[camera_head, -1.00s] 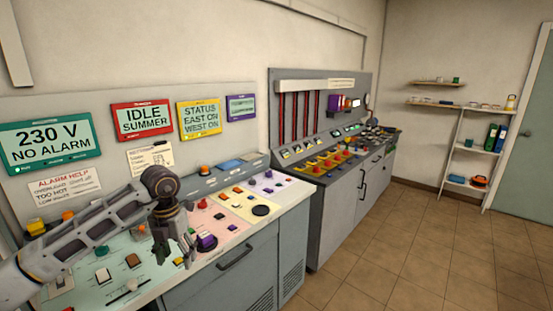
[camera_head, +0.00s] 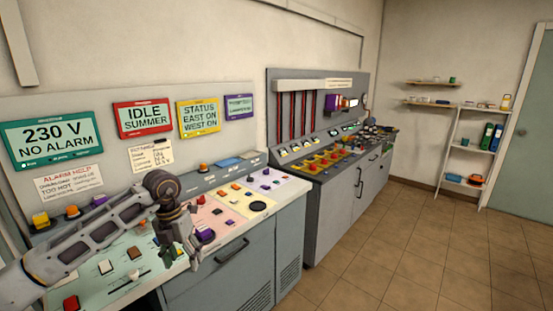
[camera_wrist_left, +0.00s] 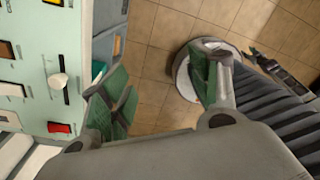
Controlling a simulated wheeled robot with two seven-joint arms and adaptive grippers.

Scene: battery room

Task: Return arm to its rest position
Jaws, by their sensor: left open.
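My left arm comes in from the lower left in the head view and reaches over the control desk (camera_head: 120,292). My left gripper (camera_head: 182,260) hangs downward near the desk's front edge, above the drawer front. It is open and empty. In the left wrist view its two green-padded fingers (camera_wrist_left: 160,90) stand wide apart, with the tiled floor and the desk's edge below them. A red rocker switch (camera_wrist_left: 59,128) and a white slider knob (camera_wrist_left: 58,81) lie on the desk to the left of the fingers. My right gripper is not seen in the head view.
Wall screens (camera_head: 52,139) hang behind the desk. A second grey console (camera_head: 335,165) with red and yellow controls stands farther right. A shelf (camera_head: 465,146) and a green door (camera_head: 526,140) are at the far right. The tiled floor (camera_head: 410,255) between is clear.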

